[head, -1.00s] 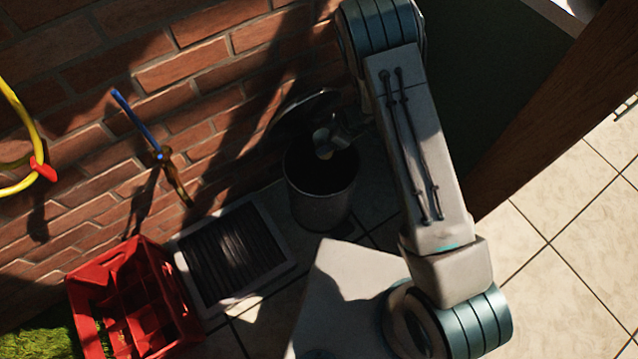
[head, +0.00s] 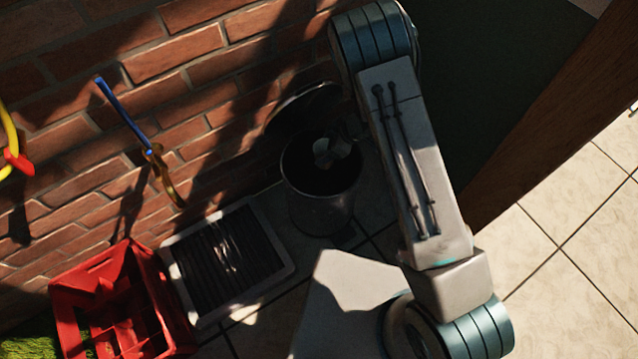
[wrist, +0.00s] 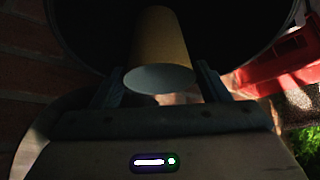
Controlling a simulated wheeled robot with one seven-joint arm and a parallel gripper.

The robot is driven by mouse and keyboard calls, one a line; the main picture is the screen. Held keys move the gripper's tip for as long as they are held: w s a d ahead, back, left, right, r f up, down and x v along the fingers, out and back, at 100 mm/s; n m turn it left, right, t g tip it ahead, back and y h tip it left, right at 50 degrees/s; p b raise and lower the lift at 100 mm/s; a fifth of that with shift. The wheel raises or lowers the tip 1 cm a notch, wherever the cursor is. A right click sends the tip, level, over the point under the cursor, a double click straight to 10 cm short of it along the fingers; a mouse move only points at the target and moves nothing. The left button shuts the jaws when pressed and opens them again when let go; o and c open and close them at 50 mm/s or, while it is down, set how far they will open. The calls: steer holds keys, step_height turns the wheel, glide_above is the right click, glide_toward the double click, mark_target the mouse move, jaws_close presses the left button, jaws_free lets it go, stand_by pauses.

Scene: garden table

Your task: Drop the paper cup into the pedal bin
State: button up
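The paper cup (wrist: 161,45), tan on its side with a pale end facing the camera, is between the two fingers of my gripper (wrist: 160,78) in the wrist view. The fingers lie close along both its sides, and the gripper looks shut on it. In the head view the pale cup (head: 322,152) shows dimly with my gripper (head: 338,147) at the mouth of the dark pedal bin (head: 322,212). The bin's lid (head: 300,108) stands open toward the wall. In the wrist view the bin's dark opening (wrist: 90,30) surrounds the cup. The bin's bottom is hidden in shadow.
A red crate (head: 170,308) and a grey tray with a dark ribbed middle (head: 282,235) are left of the bin. A brick wall (head: 190,45) rises behind. A tap with a blue lever (head: 125,115) sticks out from it. Open paving lies at right.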

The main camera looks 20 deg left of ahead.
steer(key=shift+o, duration=1.3)
steer(key=p+v, duration=0.5)
steer(key=v, duration=0.8)
steer(key=shift+d+r+p, duration=0.2)
steer(key=shift+r+p, duration=0.15)
steer(key=shift+p, duration=0.05)
